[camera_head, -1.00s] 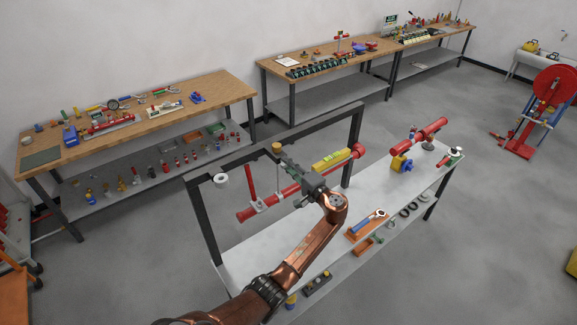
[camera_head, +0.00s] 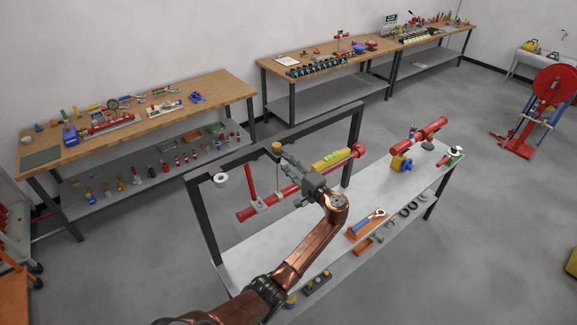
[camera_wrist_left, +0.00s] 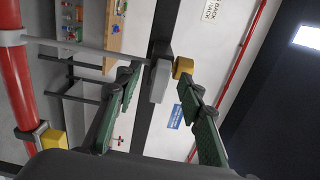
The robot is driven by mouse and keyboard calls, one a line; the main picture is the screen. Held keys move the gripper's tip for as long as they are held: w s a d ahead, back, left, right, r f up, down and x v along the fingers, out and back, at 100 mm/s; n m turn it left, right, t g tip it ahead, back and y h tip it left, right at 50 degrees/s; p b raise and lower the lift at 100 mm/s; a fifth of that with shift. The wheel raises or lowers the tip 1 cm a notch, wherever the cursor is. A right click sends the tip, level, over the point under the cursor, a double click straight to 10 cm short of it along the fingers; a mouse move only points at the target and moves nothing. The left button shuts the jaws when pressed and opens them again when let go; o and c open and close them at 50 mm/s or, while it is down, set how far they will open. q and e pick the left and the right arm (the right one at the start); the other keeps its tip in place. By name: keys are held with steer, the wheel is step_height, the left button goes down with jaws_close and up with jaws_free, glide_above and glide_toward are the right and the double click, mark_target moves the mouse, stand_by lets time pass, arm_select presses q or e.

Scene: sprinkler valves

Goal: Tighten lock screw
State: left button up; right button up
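A small brass-coloured knob (camera_head: 277,147) shows at the black frame's top bar, just beyond my left gripper (camera_head: 288,159). I cannot tell for certain that it is the lock screw. In the left wrist view, a yellow block-like end (camera_wrist_left: 183,66) and a grey rounded piece (camera_wrist_left: 160,80) on the dark bar lie around the fingertips of my left gripper (camera_wrist_left: 160,74). Its two green-padded fingers are apart, and no clear grip on the piece shows. A red pipe (camera_head: 275,199) with a yellow sleeve (camera_head: 332,159) runs behind the gripper. My right gripper is out of view.
The black frame (camera_head: 198,208) stands on a grey bench (camera_head: 240,258). A white roll (camera_head: 221,180) is at its left end. Wooden workbenches (camera_head: 185,90) stand along the wall.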

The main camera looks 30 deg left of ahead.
mark_target(288, 165)
arm_select(q)
steer(key=shift+v, duration=2.8)
